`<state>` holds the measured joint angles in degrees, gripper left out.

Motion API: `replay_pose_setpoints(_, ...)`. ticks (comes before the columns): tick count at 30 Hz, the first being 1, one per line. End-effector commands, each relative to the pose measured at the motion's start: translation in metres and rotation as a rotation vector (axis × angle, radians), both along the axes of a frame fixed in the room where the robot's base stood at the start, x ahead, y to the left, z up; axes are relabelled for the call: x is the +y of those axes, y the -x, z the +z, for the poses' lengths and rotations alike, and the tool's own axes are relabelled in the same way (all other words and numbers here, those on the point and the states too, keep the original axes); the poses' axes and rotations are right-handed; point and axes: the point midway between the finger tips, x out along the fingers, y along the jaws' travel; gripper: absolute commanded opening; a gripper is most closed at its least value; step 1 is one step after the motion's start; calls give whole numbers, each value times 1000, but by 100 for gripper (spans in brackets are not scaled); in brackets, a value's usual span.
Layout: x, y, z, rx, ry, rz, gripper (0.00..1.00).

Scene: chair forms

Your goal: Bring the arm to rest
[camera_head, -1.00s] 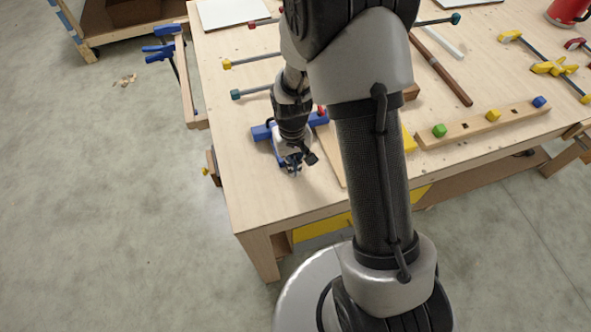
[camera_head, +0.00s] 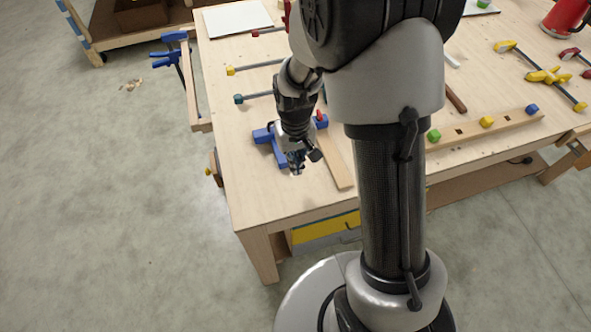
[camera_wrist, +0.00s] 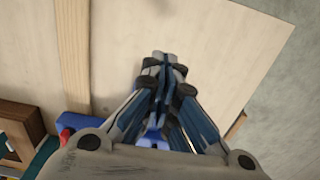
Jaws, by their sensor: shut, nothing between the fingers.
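My gripper (camera_head: 296,168) hangs pointing down over the front left part of the wooden workbench (camera_head: 255,205). In the wrist view my gripper (camera_wrist: 166,62) has its fingers together with nothing between them. A blue thing (camera_head: 264,134) lies on the bench behind and beside my gripper, partly hidden by it; a blue part also shows in the wrist view (camera_wrist: 75,122). I cannot tell its full shape. My arm's thick links cover much of the bench's middle.
A wooden strip (camera_head: 336,165) lies right of my gripper. A wooden rail (camera_head: 485,127) with coloured blocks lies at the right. Several bar clamps, one yellow (camera_head: 549,76), and a red container (camera_head: 566,15) are farther back. The bench's front left corner is bare.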

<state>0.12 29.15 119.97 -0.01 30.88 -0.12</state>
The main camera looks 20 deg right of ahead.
Motion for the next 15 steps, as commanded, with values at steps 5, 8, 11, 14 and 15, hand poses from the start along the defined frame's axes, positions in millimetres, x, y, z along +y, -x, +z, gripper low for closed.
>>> replay_pose_setpoints(5, 0, 1, 24, 1, 0, 0, 0)
replay_pose_setpoints(8, 0, 1, 29, 2, 0, 0, 0)
replay_pose_setpoints(11, 0, 1, 30, 3, 0, 0, 0)
replay_pose_setpoints(14, 0, 1, 30, 3, 0, 0, 0)
replay_pose_setpoints(15, 0, 1, 30, 2, 0, 0, 0)
